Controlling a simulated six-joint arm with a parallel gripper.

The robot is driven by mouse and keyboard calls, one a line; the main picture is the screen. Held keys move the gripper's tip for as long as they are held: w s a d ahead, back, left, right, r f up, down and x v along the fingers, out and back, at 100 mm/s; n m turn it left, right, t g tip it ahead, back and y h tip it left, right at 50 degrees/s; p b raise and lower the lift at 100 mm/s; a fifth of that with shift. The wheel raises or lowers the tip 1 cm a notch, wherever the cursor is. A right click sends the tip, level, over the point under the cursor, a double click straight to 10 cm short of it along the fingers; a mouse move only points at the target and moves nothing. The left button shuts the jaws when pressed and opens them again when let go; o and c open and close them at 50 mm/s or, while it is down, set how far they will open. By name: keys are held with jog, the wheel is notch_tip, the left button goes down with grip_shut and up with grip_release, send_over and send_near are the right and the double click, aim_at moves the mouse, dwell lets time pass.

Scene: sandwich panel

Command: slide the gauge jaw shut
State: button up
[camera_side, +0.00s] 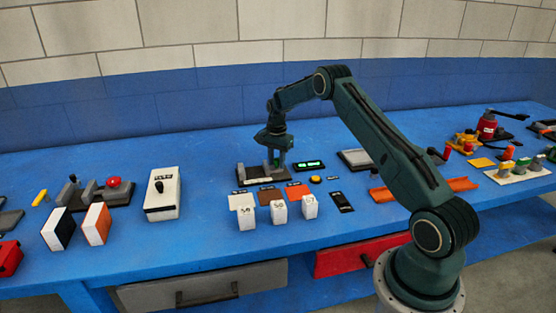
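My gripper (277,163) points down over the right part of the gauge, at or very near an upright grey piece there that may be the jaw. The fingers overlap this piece in the picture, so I cannot tell whether they touch it or how far apart they are. The gap between the gauge's jaws is too small to read.
White blocks (279,211) and coloured plates (270,195) lie in front of the gauge. A white switch box (162,195) stands to the left. An orange channel (425,190) lies to the right, beyond my arm. A grey tray (355,159) sits behind right.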

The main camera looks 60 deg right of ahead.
grip_shut()
jog(key=shift+w+a+r, duration=0.1)
jog(key=shift+w+a, duration=2.65)
jog(key=shift+w, duration=0.05)
grip_release()
notch_tip(320, 180, up, 14)
